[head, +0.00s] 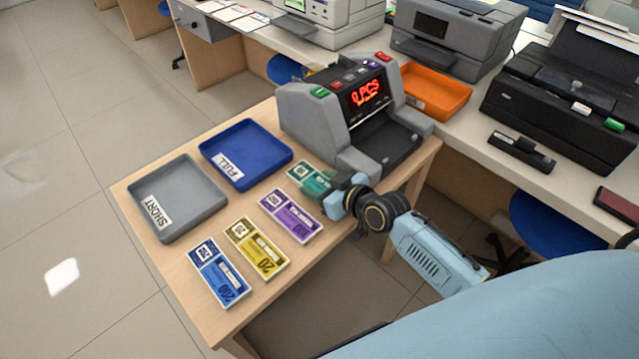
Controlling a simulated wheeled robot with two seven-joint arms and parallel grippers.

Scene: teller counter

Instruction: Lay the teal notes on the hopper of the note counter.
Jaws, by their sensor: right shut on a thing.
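The teal notes (309,179) lie at the near side of the note counter (318,120), at the end of a row of note bundles. My right gripper (335,190) is at their right end and shut on them, covering part of the bundle. I cannot tell whether the notes are lifted off the table. The note counter is grey, with a red display reading "0 PCS" and a dark sloped bed (385,140) at its front. My left gripper is not in view.
Purple (291,216), yellow (256,248) and blue (219,273) bundles lie on the wooden table (170,262). A blue FULL tray (285,157) and grey SHORT tray (218,203) stand to the left. An orange tray (440,112) and printers are on the counter behind.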

